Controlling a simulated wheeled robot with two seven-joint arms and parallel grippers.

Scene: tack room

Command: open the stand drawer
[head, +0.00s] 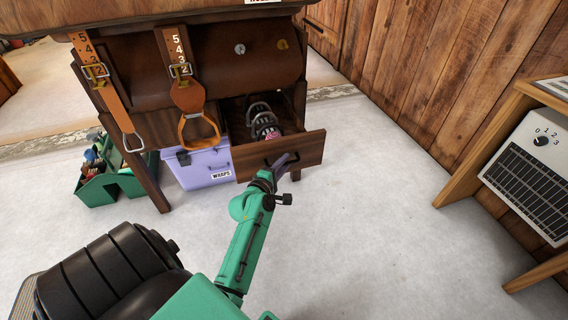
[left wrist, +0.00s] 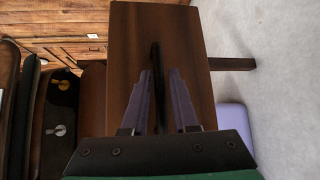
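The wooden stand (head: 130,60) has its drawer (head: 290,152) standing out, with metal and dark items visible inside. My left gripper (head: 287,160) is at the drawer's front panel. In the left wrist view the purple fingers (left wrist: 161,75) stand apart with the dark upright bar of the drawer handle (left wrist: 156,60) between them. The bar is close to the left finger, and wood shows between it and the right finger. I cannot tell whether either finger touches it. My right gripper is not in view.
A lilac box (head: 200,168) labelled WRAPS and a green tote (head: 105,180) sit under and beside the stand. Leather straps (head: 185,95) hang on its front. A wooden table (head: 470,165) with a heater-like panel (head: 530,180) is at right. Pale floor between is clear.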

